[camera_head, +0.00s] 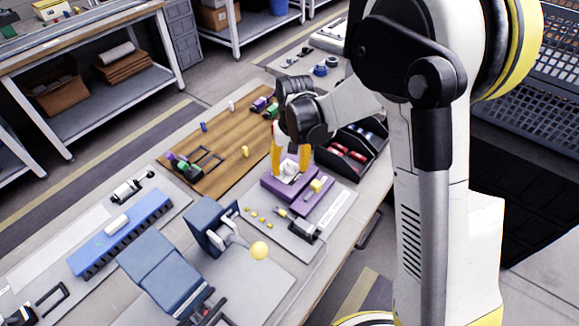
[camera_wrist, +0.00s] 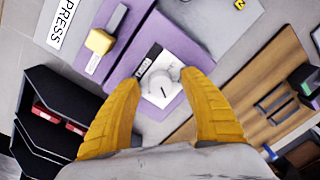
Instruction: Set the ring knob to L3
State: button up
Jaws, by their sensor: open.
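The ring knob (camera_wrist: 160,88) is a round light-grey knob on a white plate (camera_wrist: 178,57) set on a purple block (camera_wrist: 183,38). A dark mark shows on its face. Small print on the plate beside it is too small to read. In the head view the purple block (camera_head: 268,188) stands on the bench, and the white plate (camera_head: 287,171) shows between my fingers. My gripper (camera_wrist: 163,92) has two yellow fingers, open, one on each side of the knob. The gripper (camera_head: 290,172) also shows above the block in the head view. I cannot tell whether the fingers touch the knob.
A purple block with a yellow slider (camera_wrist: 100,42) lies beside the knob block. A black bin (camera_wrist: 48,110) with red parts is close on one side. A wooden board (camera_head: 215,150) is on the other. A screwdriver (camera_head: 300,226) lies in front.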

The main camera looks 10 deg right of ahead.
aim_at(292, 166)
notch_tip(292, 166, up, 12)
jog(key=shift+d, duration=0.3)
dwell(0.4)
jog(key=s+d+r+t, duration=0.3)
jog(key=s+d, duration=0.2)
jog(key=s, duration=0.4)
jog(key=s+d+r+t, duration=0.3)
jog(key=s+d+t, duration=0.1)
jog(key=s, duration=0.6)
jog(key=shift+s+d+r+m+h, duration=0.3)
jog(key=shift+d+m, duration=0.1)
jog(key=shift+d, duration=0.4)
